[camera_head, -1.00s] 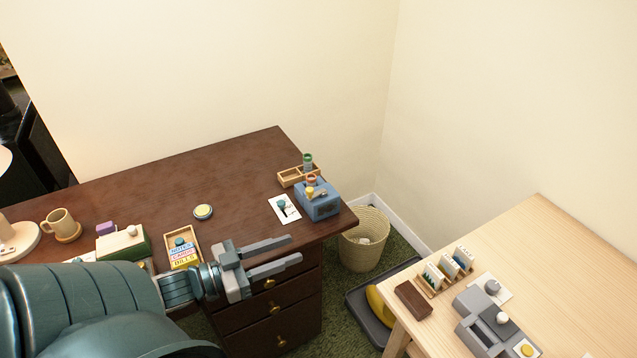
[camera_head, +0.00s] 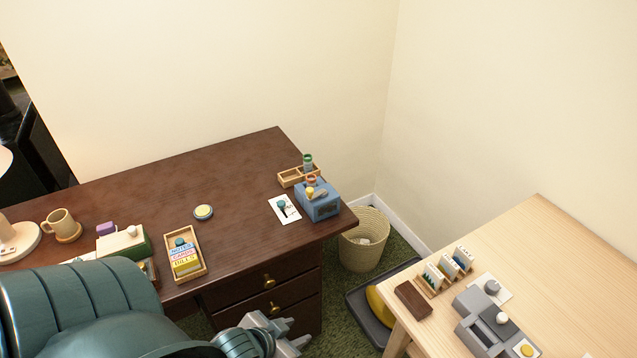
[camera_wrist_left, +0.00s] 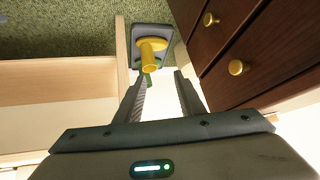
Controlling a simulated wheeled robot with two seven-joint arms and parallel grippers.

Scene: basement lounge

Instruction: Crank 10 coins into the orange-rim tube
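A blue box-shaped device (camera_head: 319,205) with a yellow-knobbed handle (camera_head: 311,192) stands at the right end of the dark desk. A tube with an orange rim (camera_head: 312,180) is at its back. A green-rimmed tube (camera_head: 308,162) stands in a small wooden tray (camera_head: 289,181) just behind. I cannot make out any coins. My left gripper (camera_head: 298,331) is low in front of the desk drawers, well below and away from the device. In the left wrist view its fingers (camera_wrist_left: 160,82) are apart with nothing between them. My right gripper is not in view.
The dark desk (camera_head: 235,170) also bears a card box (camera_head: 185,256), a mug (camera_head: 60,224) and a round yellow-topped disc (camera_head: 203,212). A wastebasket (camera_head: 364,245), a grey floor tray (camera_head: 362,312) and a pale table (camera_head: 560,270) stand to the right.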

